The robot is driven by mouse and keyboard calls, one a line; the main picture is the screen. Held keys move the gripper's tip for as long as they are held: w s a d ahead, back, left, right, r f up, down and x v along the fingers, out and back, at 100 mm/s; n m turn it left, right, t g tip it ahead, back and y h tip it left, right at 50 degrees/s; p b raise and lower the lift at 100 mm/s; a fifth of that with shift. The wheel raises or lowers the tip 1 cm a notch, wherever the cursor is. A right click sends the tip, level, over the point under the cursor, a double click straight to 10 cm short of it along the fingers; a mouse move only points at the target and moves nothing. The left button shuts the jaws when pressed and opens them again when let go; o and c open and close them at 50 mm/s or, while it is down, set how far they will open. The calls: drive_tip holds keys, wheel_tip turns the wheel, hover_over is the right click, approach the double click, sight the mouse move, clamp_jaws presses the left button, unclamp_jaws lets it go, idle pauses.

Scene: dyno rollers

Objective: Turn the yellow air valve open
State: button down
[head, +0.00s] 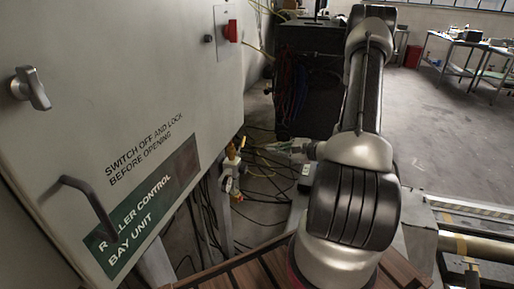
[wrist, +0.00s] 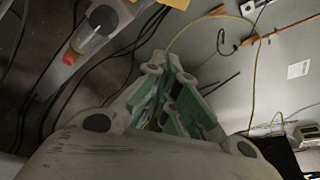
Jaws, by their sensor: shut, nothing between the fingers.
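The yellow air valve (head: 231,152) sits on a pale fitting beside the right edge of the control cabinet in the head view. A yellow piece, probably its handle, is cut off by the top edge of the wrist view (wrist: 178,4). My gripper (head: 272,148) is to the right of the valve, pointing left toward it, with a gap between. In the wrist view my gripper (wrist: 172,72) shows its green-padded fingers shut and empty, below the yellow piece and apart from it. The exact handle angle is too small to tell.
The grey control cabinet (head: 130,95) fills the left, with a dark handle (head: 88,205) and a red switch (head: 231,31). A clear bowl with a red tip (wrist: 88,40) hangs near the valve. Loose cables cross the floor. A dark cabinet (head: 305,75) stands behind.

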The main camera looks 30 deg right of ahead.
drive_tip(key=x, duration=1)
drive_tip(key=shift+s+a+r, duration=0.35)
drive_tip(key=shift+s+r, duration=0.2)
drive_tip(key=shift+r, duration=0.25)
drive_tip(key=shift+s+a+r, duration=0.35)
drive_tip(key=shift+s+r, duration=0.2)
drive_tip(key=shift+r, duration=0.3)
drive_tip(key=shift+d+r, duration=0.1)
drive_tip(key=shift+d, duration=0.05)
